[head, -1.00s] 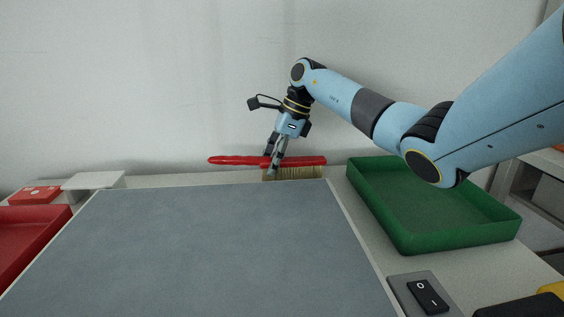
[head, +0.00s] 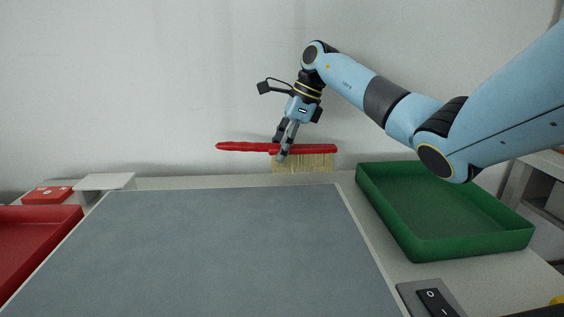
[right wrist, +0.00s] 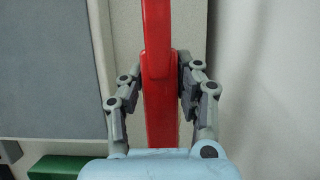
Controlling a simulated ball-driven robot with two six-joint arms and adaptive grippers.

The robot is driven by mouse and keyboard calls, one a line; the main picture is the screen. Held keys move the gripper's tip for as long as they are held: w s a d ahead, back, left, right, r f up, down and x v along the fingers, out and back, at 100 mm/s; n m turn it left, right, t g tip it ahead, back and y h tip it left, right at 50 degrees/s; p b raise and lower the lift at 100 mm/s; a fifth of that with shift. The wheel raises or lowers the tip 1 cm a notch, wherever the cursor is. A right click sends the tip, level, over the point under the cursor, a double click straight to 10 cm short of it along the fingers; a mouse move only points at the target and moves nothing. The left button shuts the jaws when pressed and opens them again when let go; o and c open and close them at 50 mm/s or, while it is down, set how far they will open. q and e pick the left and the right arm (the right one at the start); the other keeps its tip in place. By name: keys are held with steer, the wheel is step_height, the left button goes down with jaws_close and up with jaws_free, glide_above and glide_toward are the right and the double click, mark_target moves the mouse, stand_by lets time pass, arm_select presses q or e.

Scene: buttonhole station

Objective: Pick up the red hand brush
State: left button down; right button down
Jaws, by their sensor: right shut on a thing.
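The red hand brush (head: 246,147) has a long red handle pointing left and pale bristles (head: 310,162) facing down in the head view. My right gripper (head: 282,153) is shut on it near the middle, where the handle meets the bristled part. The brush is level and its bristles hang above the back edge of the table. In the right wrist view the red brush (right wrist: 158,50) runs between the two fingers of my right gripper (right wrist: 160,85). My left gripper is not in view.
A grey mat (head: 220,250) covers the middle of the table and is empty. A green tray (head: 470,246) stands to the right, a red tray (head: 35,245) to the left. A red box (head: 47,195) and a switch (head: 435,300) are nearby. The wall is close behind.

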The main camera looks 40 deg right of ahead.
steer(key=s+d+r, duration=0.1)
steer(key=s+r, duration=0.2)
steer(key=s, duration=0.2)
steer(key=s+r+p, duration=0.1)
steer(key=s+r, duration=0.2)
steer(key=s, duration=0.3)
steer(key=shift+s+d+r, duration=0.2)
steer(key=shift+d+r, duration=0.1)
steer(key=shift+d, duration=0.1)
steer(key=c, duration=1.5)
jaws_free()
steer(key=c, duration=0.5)
